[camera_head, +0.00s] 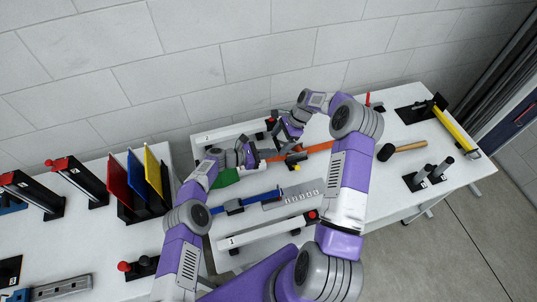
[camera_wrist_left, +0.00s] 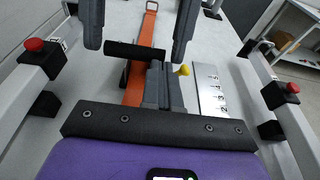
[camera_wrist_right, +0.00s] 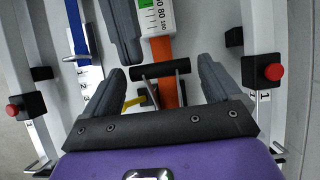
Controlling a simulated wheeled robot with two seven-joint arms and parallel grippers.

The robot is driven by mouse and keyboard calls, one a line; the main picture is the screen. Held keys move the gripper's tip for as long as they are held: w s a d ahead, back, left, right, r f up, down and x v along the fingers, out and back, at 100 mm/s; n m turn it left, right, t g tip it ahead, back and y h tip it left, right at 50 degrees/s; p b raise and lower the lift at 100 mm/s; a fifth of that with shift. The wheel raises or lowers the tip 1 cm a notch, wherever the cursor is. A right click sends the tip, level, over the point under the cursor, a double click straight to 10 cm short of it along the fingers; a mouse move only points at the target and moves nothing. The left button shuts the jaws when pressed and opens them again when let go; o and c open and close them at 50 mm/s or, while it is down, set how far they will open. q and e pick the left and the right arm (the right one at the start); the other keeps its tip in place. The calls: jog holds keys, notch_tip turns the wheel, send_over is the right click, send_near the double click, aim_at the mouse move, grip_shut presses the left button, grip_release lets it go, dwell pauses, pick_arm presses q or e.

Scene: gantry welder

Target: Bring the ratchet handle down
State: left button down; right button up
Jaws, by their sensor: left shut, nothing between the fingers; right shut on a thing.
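The ratchet sits on an orange strap (camera_head: 316,147) on the white table. Its black crossbar handle (camera_wrist_right: 160,67) with metal side plates lies between my right gripper's fingers (camera_wrist_right: 163,78). Those fingers hold it near its ends; the handle (camera_wrist_left: 135,50) also shows in the left wrist view between the right fingers. My left gripper (camera_wrist_left: 156,84) is shut and empty, close beside the strap and handle. It also shows in the right wrist view (camera_wrist_right: 121,30). In the head view the arms largely hide the ratchet.
White rails with red-knobbed black clamps (camera_wrist_right: 262,75) flank the strap. A mallet (camera_head: 402,147) lies right. Coloured panels (camera_head: 136,180) stand on the left table.

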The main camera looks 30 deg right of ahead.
jog(key=shift+s+d+f, duration=0.1)
jog(key=shift+d+f, duration=0.05)
dwell(0.3)
jog(key=o, duration=1.2)
jog(key=shift+r, duration=0.2)
